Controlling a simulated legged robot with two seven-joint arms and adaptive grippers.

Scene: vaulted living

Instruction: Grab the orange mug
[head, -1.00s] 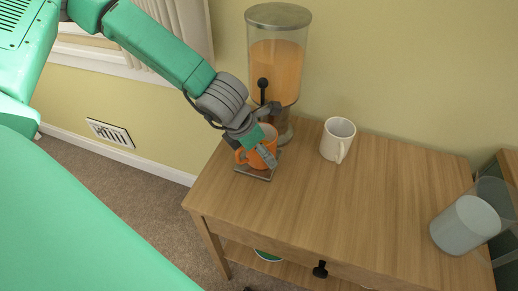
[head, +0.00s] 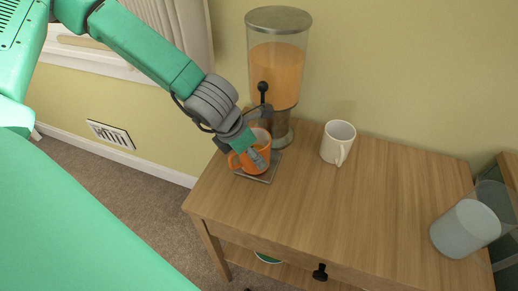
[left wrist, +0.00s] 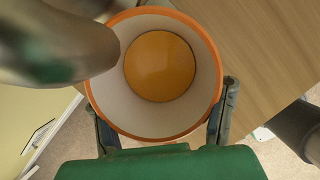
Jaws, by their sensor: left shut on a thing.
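The orange mug (head: 262,158) is at the left end of the wooden table, by the drip tray (head: 270,172) of the drink dispenser. My left gripper (head: 254,150) is shut on the mug, with its fingers on the mug's sides. In the left wrist view the mug (left wrist: 205,110) is seen from above, with a white inside wall and an orange bottom, and my left gripper (left wrist: 165,125) has a finger on either side of it. I cannot tell whether the mug is clear of the tray. My right gripper does not show.
The dispenser (head: 277,75) with orange liquid stands just behind the mug. A white mug (head: 338,142) stands to the right on the table (head: 375,205). The middle of the table is bare.

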